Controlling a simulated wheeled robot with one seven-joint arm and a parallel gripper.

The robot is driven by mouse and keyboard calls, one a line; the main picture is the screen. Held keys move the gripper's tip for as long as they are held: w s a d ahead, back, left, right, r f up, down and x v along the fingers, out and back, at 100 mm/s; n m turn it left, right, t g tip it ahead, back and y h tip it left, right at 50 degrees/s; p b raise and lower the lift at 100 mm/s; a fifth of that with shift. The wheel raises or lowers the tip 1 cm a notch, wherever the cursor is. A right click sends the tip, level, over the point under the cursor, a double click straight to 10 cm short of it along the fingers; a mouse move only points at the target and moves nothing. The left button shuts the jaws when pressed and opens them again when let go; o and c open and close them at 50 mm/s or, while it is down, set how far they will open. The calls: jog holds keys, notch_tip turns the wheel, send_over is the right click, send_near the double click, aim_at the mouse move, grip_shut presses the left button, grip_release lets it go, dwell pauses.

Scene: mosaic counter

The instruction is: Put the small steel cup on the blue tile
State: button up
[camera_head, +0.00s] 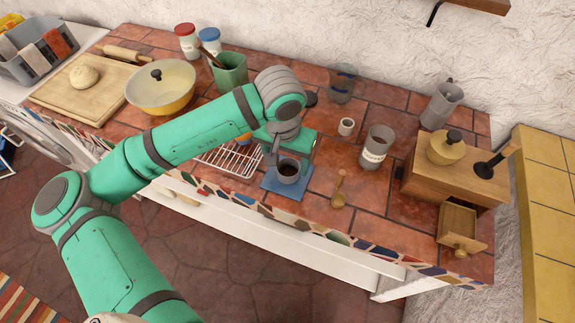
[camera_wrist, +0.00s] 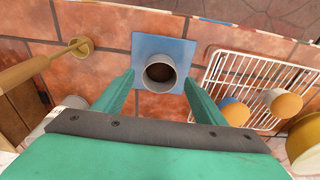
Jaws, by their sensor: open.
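The small steel cup (camera_head: 289,171) stands upright on the blue tile (camera_head: 270,182), near the counter's front edge. The wrist view shows the cup (camera_wrist: 159,74) from above, dark inside, resting on the lower middle part of the blue tile (camera_wrist: 165,45). My gripper (camera_wrist: 158,84) is open, with one finger on each side of the cup and a gap visible at both sides.
A wire rack (camera_head: 232,160) with cups lies left of the tile.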

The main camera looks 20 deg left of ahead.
notch_tip(320, 180, up, 8)
jog(key=s, duration=0.1)
jog(key=shift+r, duration=0.25)
dwell(0.4)
